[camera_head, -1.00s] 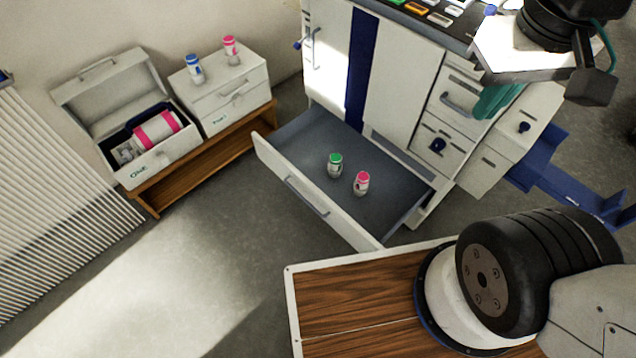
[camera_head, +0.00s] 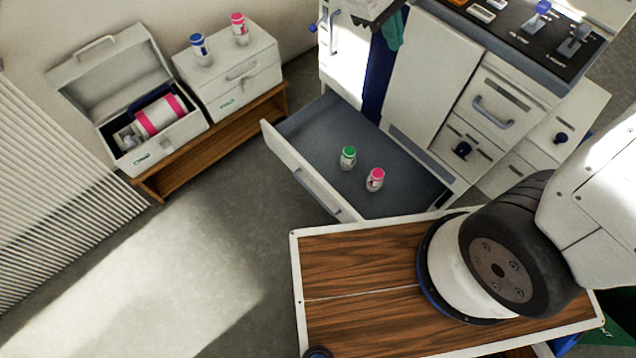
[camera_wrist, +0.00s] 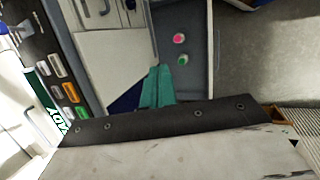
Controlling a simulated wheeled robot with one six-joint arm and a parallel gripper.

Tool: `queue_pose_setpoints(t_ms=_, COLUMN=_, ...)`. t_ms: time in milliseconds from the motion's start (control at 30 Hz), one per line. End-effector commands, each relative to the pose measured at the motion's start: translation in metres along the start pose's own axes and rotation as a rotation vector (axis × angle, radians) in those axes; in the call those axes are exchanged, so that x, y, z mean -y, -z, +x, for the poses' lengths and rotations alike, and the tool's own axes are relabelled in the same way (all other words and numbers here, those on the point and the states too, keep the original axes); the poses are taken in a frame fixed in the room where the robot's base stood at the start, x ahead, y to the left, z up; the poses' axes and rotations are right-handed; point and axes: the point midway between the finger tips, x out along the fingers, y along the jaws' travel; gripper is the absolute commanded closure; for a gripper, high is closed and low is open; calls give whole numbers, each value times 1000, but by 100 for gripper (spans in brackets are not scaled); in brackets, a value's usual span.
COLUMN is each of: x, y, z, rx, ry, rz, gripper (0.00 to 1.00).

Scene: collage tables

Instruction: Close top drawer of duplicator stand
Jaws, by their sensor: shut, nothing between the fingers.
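The duplicator stand (camera_head: 430,80) is a white cabinet with a blue strip, under a dark control panel. One wide drawer (camera_head: 305,172) is pulled far out of it, with a grey inside and a bar handle on its white front. A green-capped bottle (camera_head: 348,158) and a pink-capped bottle (camera_head: 375,179) stand in it. My gripper (camera_head: 394,30) has teal fingers and is shut and empty, at the top edge of the head view before the cabinet's upper part. In the wrist view, its teal fingers (camera_wrist: 157,87) point toward the cabinet, with the open drawer (camera_wrist: 190,75) beyond to the right.
A wooden bench (camera_head: 160,183) at left holds an open white case (camera_head: 160,150) and a white drawer box (camera_head: 225,90) with two bottles. A wooden-topped surface (camera_head: 360,260) lies close to the drawer's right front corner. Floor left of the drawer is clear.

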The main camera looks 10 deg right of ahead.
Motion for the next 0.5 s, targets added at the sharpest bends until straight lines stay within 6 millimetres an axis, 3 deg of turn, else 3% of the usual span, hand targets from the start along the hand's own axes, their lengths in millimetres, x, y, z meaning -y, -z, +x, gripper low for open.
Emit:
queue_pose_setpoints(t_ms=33, x=11, y=24, z=13, rx=22, ry=-28, rz=-70, gripper=100)
queue_pose_setpoints(t_ms=200, x=50, y=93, z=55, rx=66, ry=-129, rz=-287, gripper=100)
queue_pose_setpoints(t_ms=367, x=103, y=149, z=106, rx=98, ry=-221, rz=-500, gripper=100)
queue_pose_setpoints(t_ms=500, x=158, y=186, z=160, rx=123, ry=-298, rz=-692, gripper=100)
